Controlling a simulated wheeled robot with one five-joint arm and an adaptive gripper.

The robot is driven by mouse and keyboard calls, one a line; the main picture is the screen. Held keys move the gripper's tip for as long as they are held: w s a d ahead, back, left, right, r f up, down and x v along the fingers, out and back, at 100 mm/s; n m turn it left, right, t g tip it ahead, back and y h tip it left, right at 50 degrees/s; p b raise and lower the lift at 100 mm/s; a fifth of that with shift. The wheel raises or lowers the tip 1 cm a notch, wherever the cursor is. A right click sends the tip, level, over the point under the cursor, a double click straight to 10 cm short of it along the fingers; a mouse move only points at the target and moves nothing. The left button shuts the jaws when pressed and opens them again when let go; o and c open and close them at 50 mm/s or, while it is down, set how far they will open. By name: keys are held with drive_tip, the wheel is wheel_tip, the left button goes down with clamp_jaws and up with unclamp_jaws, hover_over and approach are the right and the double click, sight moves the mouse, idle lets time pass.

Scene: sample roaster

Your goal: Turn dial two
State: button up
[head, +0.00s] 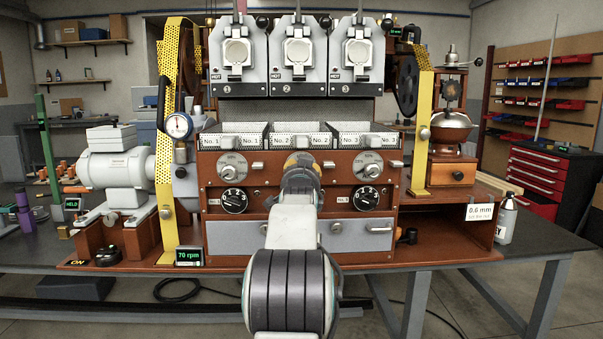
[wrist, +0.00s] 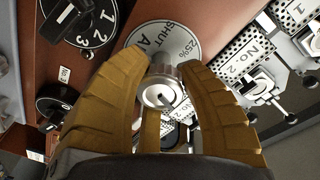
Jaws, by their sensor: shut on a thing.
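In the wrist view a round silver knob (wrist: 158,95) stands on a pale scale plate (wrist: 162,36) marked "SHUT" and "25%". A black dial (wrist: 90,28) with white numbers 1, 2, 3 sits at the upper left, apart from my fingers. In the head view my gripper (head: 299,163) is at the middle of the brown panel and hides the middle knob and dial behind it.
Black dials sit left (head: 234,201) and right (head: 365,198) of my arm, below pale scale plates (head: 233,164) (head: 368,165). Perforated No. 2 trays (wrist: 245,60) are close to my fingers. Yellow perforated posts (head: 421,135) flank the machine.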

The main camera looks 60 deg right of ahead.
drive_tip(key=shift+f, duration=0.2)
drive_tip(key=n+b, duration=0.1)
drive_tip(key=n, duration=0.2)
drive_tip(key=shift+f, duration=0.1)
drive_tip(key=shift+n+b, duration=0.7)
drive_tip(key=shift+n, duration=1.6)
drive_tip(key=shift+f, duration=0.1)
drive_tip(key=o, duration=0.8)
drive_tip(key=shift+c, duration=0.2)
drive_tip(key=o, duration=0.5)
drive_tip(key=shift+r+h, duration=0.25)
drive_tip(key=shift+h, duration=0.05)
drive_tip(key=shift+a, duration=0.1)
